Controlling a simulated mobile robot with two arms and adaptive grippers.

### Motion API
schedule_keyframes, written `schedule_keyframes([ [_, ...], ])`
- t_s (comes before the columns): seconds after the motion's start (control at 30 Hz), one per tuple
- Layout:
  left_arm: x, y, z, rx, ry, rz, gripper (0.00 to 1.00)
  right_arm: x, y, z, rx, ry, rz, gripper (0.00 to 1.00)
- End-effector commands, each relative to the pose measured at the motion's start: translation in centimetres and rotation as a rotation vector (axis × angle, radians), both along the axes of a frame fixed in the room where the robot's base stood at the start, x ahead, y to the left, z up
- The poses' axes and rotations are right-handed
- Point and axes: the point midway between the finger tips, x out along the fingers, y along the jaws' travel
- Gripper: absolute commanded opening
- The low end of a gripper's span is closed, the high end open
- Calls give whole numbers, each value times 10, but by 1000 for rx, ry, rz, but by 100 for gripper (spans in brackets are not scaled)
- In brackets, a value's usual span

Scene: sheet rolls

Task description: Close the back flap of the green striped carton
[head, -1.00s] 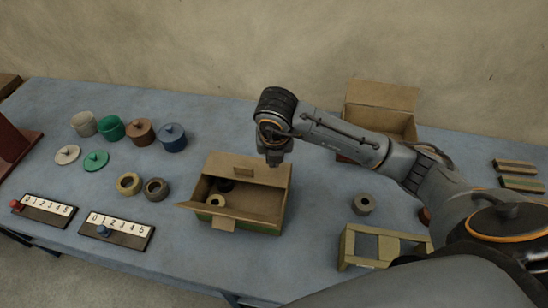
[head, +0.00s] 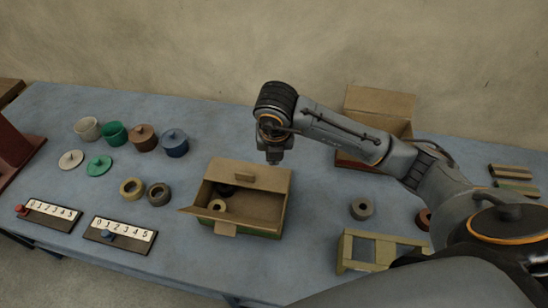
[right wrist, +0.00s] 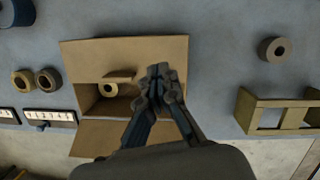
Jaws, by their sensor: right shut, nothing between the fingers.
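The green striped carton (head: 284,217) stands open at the middle of the table; a strip of green shows low on its side. Its back flap (head: 222,170) stands up at the back edge, leaning, with a small tab on it. In the right wrist view the back flap (right wrist: 90,58) spreads out behind the opening. My right gripper (head: 273,160) points down at the back flap's right part; contact cannot be told. In the right wrist view its fingertips (right wrist: 160,72) are together and empty. My left gripper is out of view.
Another open carton (head: 380,103) stands at the back right, partly behind my right arm. A wooden frame (head: 382,250) and a grey roll (head: 361,209) are to the right. Lidded pots (head: 174,144), two rolls (head: 132,188) and number sliders (head: 119,234) are left.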

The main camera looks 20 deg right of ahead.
Motion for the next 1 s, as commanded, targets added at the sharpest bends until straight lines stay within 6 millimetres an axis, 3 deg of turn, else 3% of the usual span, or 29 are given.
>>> schedule_keyframes([
  [0.5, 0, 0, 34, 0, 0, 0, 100, 0, 0, 53, 0, -1, -1, 0],
  [1.0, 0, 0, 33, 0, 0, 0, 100, 0, 0, 52, 0, 0, 0, 0],
])
